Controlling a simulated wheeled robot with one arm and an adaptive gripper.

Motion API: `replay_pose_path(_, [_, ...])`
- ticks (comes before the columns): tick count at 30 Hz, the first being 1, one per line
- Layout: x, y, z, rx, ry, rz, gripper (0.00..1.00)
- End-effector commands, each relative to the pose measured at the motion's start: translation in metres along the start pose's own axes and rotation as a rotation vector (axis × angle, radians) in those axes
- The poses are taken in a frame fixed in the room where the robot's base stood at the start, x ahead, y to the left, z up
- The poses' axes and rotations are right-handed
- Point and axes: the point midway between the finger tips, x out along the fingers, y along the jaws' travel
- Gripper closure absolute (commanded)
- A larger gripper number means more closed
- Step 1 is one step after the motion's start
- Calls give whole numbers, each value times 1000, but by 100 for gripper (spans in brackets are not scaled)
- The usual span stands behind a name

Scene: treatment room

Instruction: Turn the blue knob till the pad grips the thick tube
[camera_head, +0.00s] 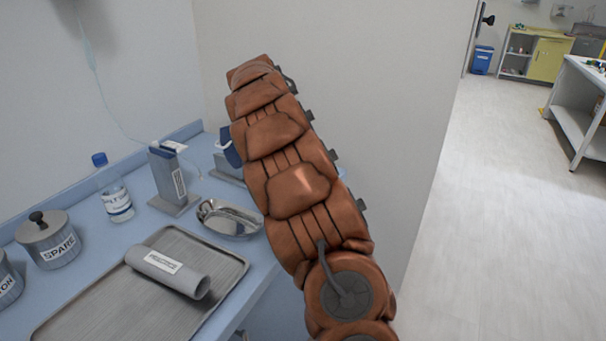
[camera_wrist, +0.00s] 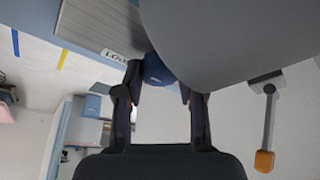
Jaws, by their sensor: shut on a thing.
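In the wrist view the blue knob (camera_wrist: 157,70) sits between the fingertips of my gripper (camera_wrist: 161,88), which is shut on it. A large smooth grey surface (camera_wrist: 235,40) fills the top right of that view and hides part of the knob. I cannot tell whether it is the thick tube. The pad cannot be made out, nor whether it touches a tube. In the head view my arm hides my gripper. A dark blue part (camera_head: 230,148) shows just left of my arm; I cannot tell if it is the knob.
A labelled grey cylinder (camera_head: 171,270) lies on a metal tray (camera_head: 110,322). A kidney dish (camera_head: 229,220), a clear bottle (camera_head: 115,195), a grey stand (camera_head: 171,183) with a thin line and a lidded "SPARE" jar (camera_head: 49,244) stand on the blue counter. The floor at right is clear.

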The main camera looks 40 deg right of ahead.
Motion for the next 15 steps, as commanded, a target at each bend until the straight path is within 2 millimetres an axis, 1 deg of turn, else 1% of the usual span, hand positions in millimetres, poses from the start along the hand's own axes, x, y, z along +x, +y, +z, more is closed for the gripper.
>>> replay_pose_path(6, [1, -2, 1, 123, 0, 47, 96])
replay_pose_path(15, [2, -2, 0, 215, -1, 88, 96])
